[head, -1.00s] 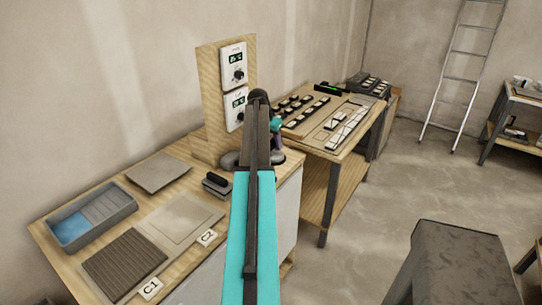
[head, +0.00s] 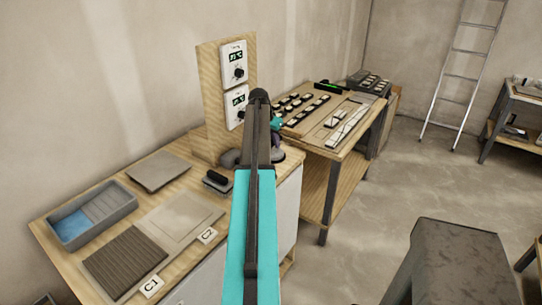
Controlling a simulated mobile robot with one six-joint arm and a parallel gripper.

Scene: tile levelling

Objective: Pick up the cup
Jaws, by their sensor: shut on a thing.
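The cup looks to be the dark grey suction cup with round pads at the bench's back right corner; one pad (head: 230,158) shows left of my arm. My arm crosses the middle of the view and hides most of the cup. My gripper (head: 277,137) is at the cup, just right of my arm, with only a small teal and purplish part of the wrist end showing. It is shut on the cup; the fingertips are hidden. I cannot tell whether the cup touches the bench.
A grey tray with blue (head: 92,216), a ribbed tile (head: 125,262), a plain tile (head: 180,222) and a dark-handled block (head: 217,182) are on the bench. A wooden panel (head: 211,95) with two thermostats stands behind. A second table (head: 318,140) holds several small pieces.

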